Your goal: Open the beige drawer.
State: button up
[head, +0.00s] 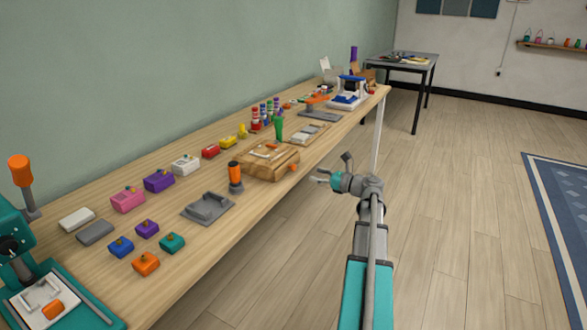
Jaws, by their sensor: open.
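A beige wooden box (256,171) sits near the front edge of the long workbench, at mid-length in the head view. An orange knob (292,168) shows on its right side, facing the room. The drawer's outline is too small to make out, and I see no clear gap. My gripper (319,178) is open and empty. It is off the front edge of the bench, just to the right of the orange knob and apart from it, with its fingers pointing left toward the box.
An orange-topped dark cylinder (235,178) stands just left of the box, and a grey fixture (207,208) lies nearer. Several coloured blocks and tools line the workbench (190,250). A small grey table (408,63) stands behind. The floor (450,200) right of the bench is clear.

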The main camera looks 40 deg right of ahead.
aim_at(295, 168)
jog(key=x, duration=0.9)
jog(key=shift+w, duration=0.2)
grip_shut()
